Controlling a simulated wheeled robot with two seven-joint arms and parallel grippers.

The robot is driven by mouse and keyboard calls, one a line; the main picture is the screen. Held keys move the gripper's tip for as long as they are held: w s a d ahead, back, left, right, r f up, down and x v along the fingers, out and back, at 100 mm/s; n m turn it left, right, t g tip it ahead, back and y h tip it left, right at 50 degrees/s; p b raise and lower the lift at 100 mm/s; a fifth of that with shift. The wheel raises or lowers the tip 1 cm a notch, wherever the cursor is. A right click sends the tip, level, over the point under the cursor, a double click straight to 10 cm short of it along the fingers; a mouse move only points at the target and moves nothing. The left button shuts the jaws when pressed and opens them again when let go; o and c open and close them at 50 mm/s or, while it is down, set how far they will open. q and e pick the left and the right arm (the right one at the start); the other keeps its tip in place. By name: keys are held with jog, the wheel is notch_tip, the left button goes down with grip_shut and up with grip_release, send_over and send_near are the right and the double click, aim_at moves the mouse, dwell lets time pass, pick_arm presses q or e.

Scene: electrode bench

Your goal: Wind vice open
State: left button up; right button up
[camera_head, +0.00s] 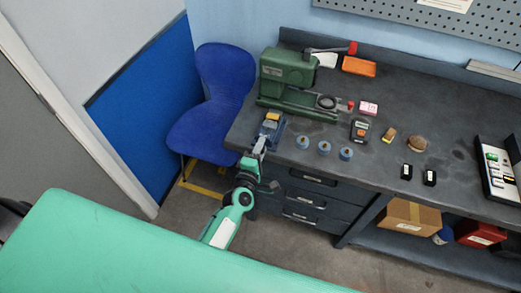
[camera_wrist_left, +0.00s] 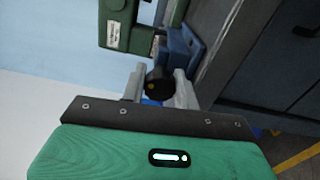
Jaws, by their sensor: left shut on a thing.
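The blue vice (camera_head: 268,132) is at the front left corner of the dark bench, with a yellow-orange piece (camera_head: 272,117) at its top. In the left wrist view the blue vice body (camera_wrist_left: 184,47) is just beyond the fingers. My left gripper (camera_head: 259,147) reaches up to the front of the vice. In the wrist view its two pale fingers (camera_wrist_left: 160,88) are shut on a dark round knob (camera_wrist_left: 157,79) with a small yellow mark, at the vice's front. The jaw gap of the vice cannot be made out. My right gripper is not in view.
A green machine (camera_head: 287,75) stands behind the vice. A blue chair (camera_head: 215,100) is left of the bench. Drawers (camera_head: 305,200) lie below the bench's front edge, near my left arm.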

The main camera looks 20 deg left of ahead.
pick_arm(q)
jog(key=shift+n, duration=0.6)
jog(key=o, duration=1)
jog(key=shift+c, duration=0.2)
jog(key=s+b, duration=0.4)
jog(key=s, duration=0.9)
jog(key=shift+s+a, duration=0.25)
jog(key=shift+s, duration=0.15)
